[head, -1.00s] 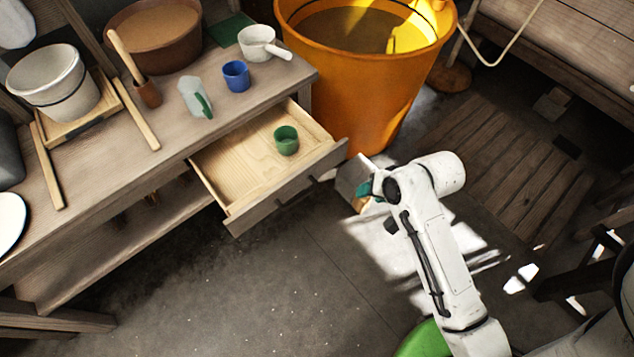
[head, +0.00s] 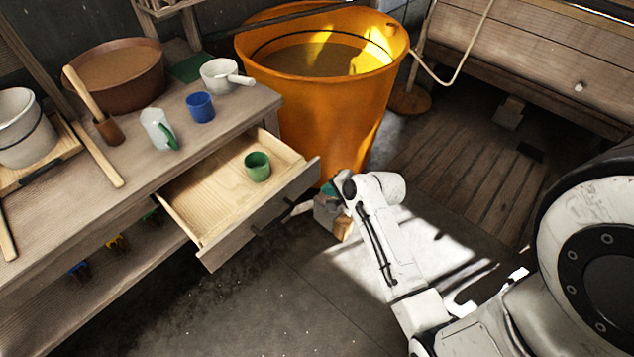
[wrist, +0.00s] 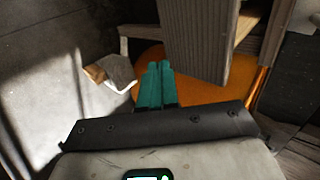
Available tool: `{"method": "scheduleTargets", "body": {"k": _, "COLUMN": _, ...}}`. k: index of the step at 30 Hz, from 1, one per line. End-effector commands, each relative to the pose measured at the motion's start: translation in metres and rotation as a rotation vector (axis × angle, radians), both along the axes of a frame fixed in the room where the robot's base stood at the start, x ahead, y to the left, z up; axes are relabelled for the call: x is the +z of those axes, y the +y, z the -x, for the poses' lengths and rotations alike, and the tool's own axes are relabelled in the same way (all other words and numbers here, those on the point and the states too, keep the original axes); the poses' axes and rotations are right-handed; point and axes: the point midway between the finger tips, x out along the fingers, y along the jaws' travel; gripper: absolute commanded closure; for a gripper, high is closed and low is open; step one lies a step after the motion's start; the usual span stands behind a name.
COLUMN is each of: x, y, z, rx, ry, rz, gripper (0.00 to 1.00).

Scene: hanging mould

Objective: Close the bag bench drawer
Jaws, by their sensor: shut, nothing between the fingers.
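The bag bench (head: 60,225) is a wooden bench on the left in the head view. My gripper (head: 329,188) is just beyond the right end of the drawer front, low down and partly hidden by my wrist. In the wrist view, its teal fingers (wrist: 156,82) are together and empty. The drawer front (wrist: 200,40) is just ahead and right of them there. I cannot tell whether they touch it.
An orange bucket (head: 335,110) stands beside the bench, behind my gripper. A pale object with a tan part (head: 335,222) lies on the floor beside my gripper. A blue cup (head: 200,107), white pan (head: 220,75) and brown bowl (head: 115,75) stand on the benchtop. Floor before the drawer is clear.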

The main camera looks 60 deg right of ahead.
Motion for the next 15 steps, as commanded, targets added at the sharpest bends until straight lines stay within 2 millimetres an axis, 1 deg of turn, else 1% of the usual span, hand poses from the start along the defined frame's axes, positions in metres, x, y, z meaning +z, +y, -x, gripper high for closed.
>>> {"method": "scheduleTargets", "body": {"k": 1, "x": -0.007, "y": -0.002, "z": -0.008, "rx": 0.001, "ry": 0.000, "rz": 0.000, "gripper": 1.00}}
{"method": "scheduleTargets", "body": {"k": 3, "x": -0.006, "y": -0.005, "z": -0.019, "rx": 0.001, "ry": -0.002, "rz": 0.001, "gripper": 1.00}}
{"method": "scheduleTargets", "body": {"k": 7, "x": -0.006, "y": -0.010, "z": -0.034, "rx": 0.001, "ry": 0.000, "rz": 0.001, "gripper": 1.00}}
{"method": "scheduleTargets", "body": {"k": 12, "x": -0.006, "y": -0.013, "z": -0.044, "rx": 0.000, "ry": 0.000, "rz": 0.000, "gripper": 1.00}}
{"method": "scheduleTargets", "body": {"k": 15, "x": -0.006, "y": -0.013, "z": -0.045, "rx": 0.000, "ry": 0.000, "rz": 0.000, "gripper": 1.00}}
